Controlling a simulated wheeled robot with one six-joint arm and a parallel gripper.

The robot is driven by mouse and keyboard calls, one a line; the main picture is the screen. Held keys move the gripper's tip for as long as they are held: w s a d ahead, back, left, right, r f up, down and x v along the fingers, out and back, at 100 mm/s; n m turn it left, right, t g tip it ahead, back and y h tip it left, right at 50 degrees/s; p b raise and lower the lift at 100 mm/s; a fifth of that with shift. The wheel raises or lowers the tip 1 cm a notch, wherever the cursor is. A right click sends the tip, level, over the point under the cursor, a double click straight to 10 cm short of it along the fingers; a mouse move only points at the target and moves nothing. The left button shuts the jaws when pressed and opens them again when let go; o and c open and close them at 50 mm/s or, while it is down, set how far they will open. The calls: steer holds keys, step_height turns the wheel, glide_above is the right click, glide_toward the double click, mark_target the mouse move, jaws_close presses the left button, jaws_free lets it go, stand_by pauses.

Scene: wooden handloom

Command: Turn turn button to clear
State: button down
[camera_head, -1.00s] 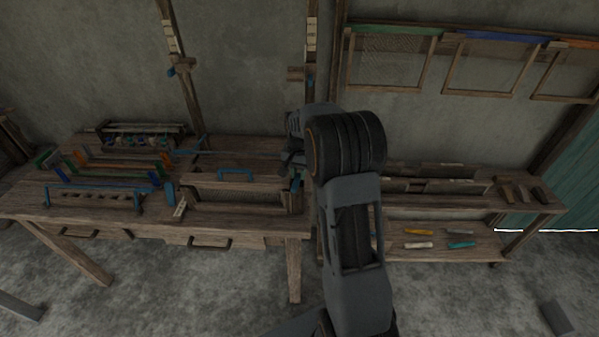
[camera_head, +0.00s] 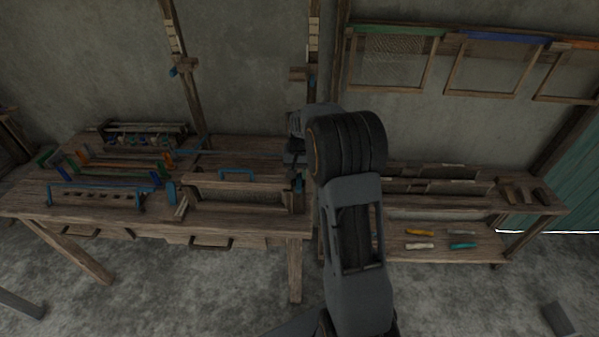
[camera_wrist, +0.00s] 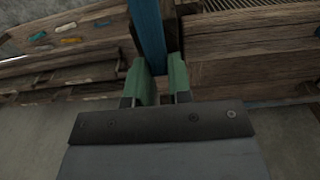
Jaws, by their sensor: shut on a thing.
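My gripper (camera_wrist: 159,84) shows in the wrist view with its two green fingertips shut on a blue bar (camera_wrist: 149,35), which I take to be the turn button. The bar runs up from between the fingertips toward the wooden frame. In the head view, a small blue piece (camera_head: 299,185) shows just below the gripper, at the right end of the loom bench (camera_head: 262,232). My arm hides much of that end, and the fingertips cannot be made out there. How far the button is turned cannot be told.
A framed panel with a blue handle (camera_head: 237,171) stands on the bench, left of my gripper. A blue rack (camera_head: 100,187) lies farther left. A shelf (camera_head: 450,240) with several coloured tools is at the right. Wooden uprights rise behind the bench.

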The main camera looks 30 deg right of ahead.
mark_target(300, 178)
steer(key=c, duration=1)
jaws_free()
steer(key=shift+c, duration=0.2)
step_height(300, 178, up, 14)
steer(key=s+a+f+n+t, duration=0.2)
steer(key=s+a, duration=0.4)
steer(key=s, duration=0.5)
steer(key=s+a+f+n+t, duration=0.1)
steer(key=s+a+n, duration=0.3)
steer(key=s, duration=0.7)
steer(key=a+f, duration=0.1)
steer(key=a, duration=0.1)
steer(key=shift+s+a+t, duration=0.2)
steer(key=shift+a+t, duration=0.15)
steer(key=shift+t, duration=0.05)
